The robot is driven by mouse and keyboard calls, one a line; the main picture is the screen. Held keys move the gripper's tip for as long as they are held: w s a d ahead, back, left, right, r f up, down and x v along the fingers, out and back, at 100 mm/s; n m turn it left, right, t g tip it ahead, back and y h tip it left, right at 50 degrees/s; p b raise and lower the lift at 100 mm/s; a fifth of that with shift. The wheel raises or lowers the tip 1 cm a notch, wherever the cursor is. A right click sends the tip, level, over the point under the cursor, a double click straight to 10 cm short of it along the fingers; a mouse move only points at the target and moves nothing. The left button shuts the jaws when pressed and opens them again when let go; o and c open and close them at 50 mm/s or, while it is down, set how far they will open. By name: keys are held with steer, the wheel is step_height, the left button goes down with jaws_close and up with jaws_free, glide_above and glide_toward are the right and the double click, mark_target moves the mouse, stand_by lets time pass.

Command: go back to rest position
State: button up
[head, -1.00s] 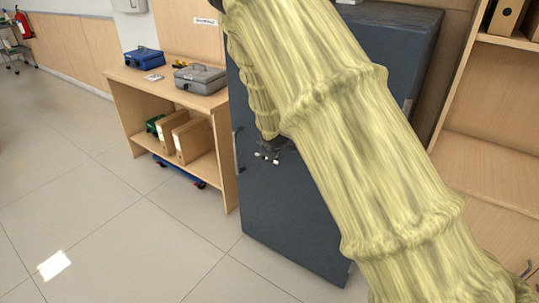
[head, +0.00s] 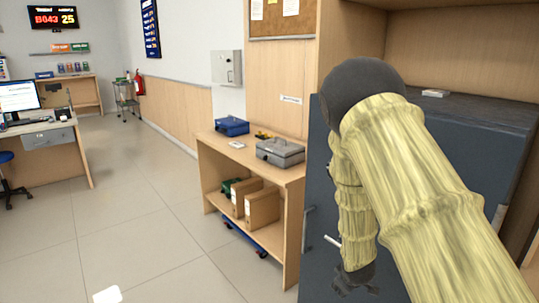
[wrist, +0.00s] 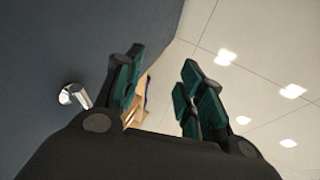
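My arm, in a yellowish wrinkled cover, reaches across the right of the head view and bends down at a dark joint. My gripper (head: 357,280) hangs at its end, low in front of the dark grey cabinet (head: 318,190). In the wrist view my gripper (wrist: 160,88) shows its green-padded fingers apart, with nothing between them. The cabinet front (wrist: 50,60) fills the left of that view. A silver handle (wrist: 74,95) sticks out of it beside the left fingers, apart from them as far as I can tell.
A wooden shelf unit (head: 292,215) stands left of the cabinet, with a blue box (head: 232,126) and a grey cash box (head: 280,152) on top. Binders (head: 262,207) sit below. A desk (head: 50,150) is at far left. The tiled floor (head: 150,215) between is clear.

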steer(key=s+f+m+g+p, duration=0.2)
steer(key=s+f, duration=0.7)
steer(key=s, duration=0.4)
steer(key=s+a+f+m+g+p, duration=0.1)
steer(key=s+m, duration=0.1)
steer(key=s, duration=0.8)
steer(key=s+a+f+m+g+p, duration=0.1)
steer(key=s, duration=1)
steer(key=s+a+f+m+g+y+p, duration=0.1)
steer(key=s+f+m+g, duration=0.1)
steer(key=s, duration=0.9)
steer(key=shift+m+p, duration=0.3)
steer(key=shift+p, duration=0.05)
steer(key=shift+f, duration=0.15)
steer(key=shift+c, duration=0.4)
